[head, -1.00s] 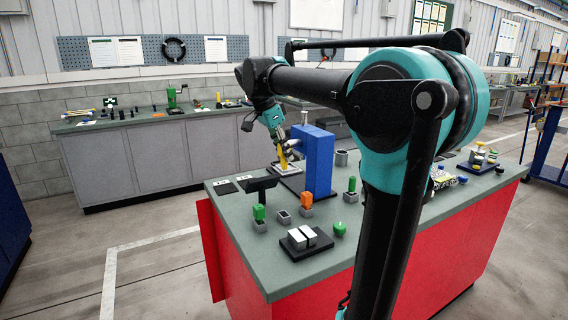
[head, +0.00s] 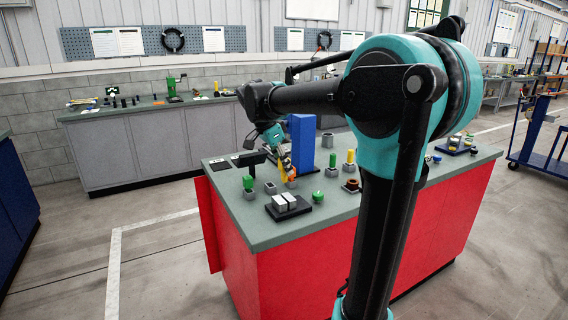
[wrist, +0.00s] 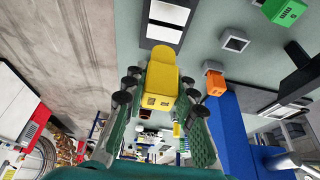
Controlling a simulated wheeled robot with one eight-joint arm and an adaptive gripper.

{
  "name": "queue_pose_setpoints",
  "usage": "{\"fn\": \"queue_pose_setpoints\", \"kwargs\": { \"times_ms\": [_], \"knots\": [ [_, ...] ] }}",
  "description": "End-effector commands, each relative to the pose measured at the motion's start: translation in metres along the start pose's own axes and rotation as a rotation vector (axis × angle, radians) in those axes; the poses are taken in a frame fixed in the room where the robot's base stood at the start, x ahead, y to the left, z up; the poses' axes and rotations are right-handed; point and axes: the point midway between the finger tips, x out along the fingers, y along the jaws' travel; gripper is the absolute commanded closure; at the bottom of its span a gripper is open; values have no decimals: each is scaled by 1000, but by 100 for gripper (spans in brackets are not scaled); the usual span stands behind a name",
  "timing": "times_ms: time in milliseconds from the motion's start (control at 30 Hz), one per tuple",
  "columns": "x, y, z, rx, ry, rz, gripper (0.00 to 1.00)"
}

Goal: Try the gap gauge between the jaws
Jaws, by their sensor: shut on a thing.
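The yellow gauge (wrist: 161,85) is held between the fingers of my gripper (wrist: 160,100) in the wrist view, its rounded end pointing away from the palm. In the head view my gripper (head: 286,166) and the yellow gauge (head: 284,174) are in front of the blue post, apparently above the table. The jaws are two pale blocks (head: 284,203) on a black base, separated by a narrow gap. They stand in front of the gripper in the head view and show at the top of the wrist view (wrist: 168,14). The gauge appears apart from them.
The blue post (head: 301,142) stands close behind the gripper. An orange block (wrist: 216,83) is beside the gripper, partly hidden in the head view. A green block (head: 248,183), an empty grey socket (head: 270,188) and a green knob (head: 318,197) surround the jaws.

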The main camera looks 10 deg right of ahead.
Motion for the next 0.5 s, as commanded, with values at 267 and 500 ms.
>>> {"fn": "queue_pose_setpoints", "kwargs": {
  "times_ms": [267, 500],
  "knots": [
    [4, 0, 2, 0, 0, 2, 97],
    [22, 0, 9, 0, 0, 2, 97]
  ]
}}
